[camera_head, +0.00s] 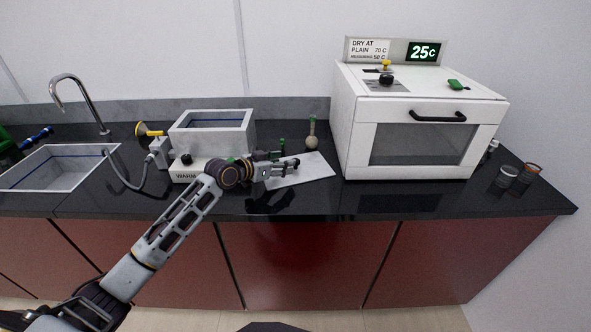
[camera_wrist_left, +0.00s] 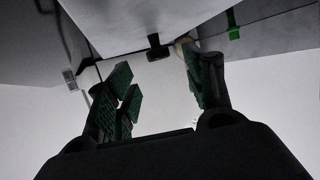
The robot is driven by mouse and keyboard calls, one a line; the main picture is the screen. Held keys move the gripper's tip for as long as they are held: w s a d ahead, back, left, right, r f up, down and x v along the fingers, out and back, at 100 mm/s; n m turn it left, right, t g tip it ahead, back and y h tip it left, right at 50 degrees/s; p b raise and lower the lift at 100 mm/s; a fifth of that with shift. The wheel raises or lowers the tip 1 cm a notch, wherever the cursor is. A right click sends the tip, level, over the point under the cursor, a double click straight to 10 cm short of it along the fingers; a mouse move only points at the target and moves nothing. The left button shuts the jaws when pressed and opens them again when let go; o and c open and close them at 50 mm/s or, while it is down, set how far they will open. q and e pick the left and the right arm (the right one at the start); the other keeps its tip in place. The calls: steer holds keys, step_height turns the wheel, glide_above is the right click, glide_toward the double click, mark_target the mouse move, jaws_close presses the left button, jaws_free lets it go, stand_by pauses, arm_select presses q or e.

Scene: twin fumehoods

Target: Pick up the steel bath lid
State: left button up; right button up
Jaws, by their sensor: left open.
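A flat, pale grey plate (camera_head: 312,172), apparently the steel bath lid, lies on the dark counter between the bath and the oven. My left gripper (camera_head: 297,164) is over the plate's left part and hides some of it. Its fingers point right. In the left wrist view the gripper (camera_wrist_left: 162,92) is open, with green-padded fingers apart and nothing gripped. A small black part (camera_wrist_left: 154,47) shows beyond the gap between the fingers; I cannot tell what it belongs to. The open-topped steel bath (camera_head: 213,137) stands left of the plate. My right gripper is out of view.
A small flask with a green top (camera_head: 312,134) stands behind the plate. The white oven (camera_head: 412,130) closes off the right side. A sink (camera_head: 60,168) and tap (camera_head: 85,100) are at the left. Small jars (camera_head: 508,176) stand right of the oven. The counter's front strip is clear.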

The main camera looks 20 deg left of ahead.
arm_select(q)
steer(key=shift+w, duration=0.15)
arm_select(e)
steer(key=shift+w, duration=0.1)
arm_select(q)
steer(key=shift+w+d+f, duration=0.2)
steer(key=shift+w+d, duration=0.15)
steer(key=shift+w, duration=0.05)
steer(key=x, duration=0.2)
steer(key=shift+w+d+f, duration=0.1)
steer(key=shift+w, duration=0.15)
steer(key=shift+w+d+f, duration=0.25)
steer(key=shift+w+d, duration=0.05)
steer(key=shift+w, duration=0.25)
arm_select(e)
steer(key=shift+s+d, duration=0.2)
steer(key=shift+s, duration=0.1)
arm_select(q)
steer(key=shift+c, duration=0.3)
steer(key=c, duration=1.1)
steer(key=shift+r, duration=0.1)
step_height(320, 180, up, 18)
steer(key=shift+p, duration=0.45)
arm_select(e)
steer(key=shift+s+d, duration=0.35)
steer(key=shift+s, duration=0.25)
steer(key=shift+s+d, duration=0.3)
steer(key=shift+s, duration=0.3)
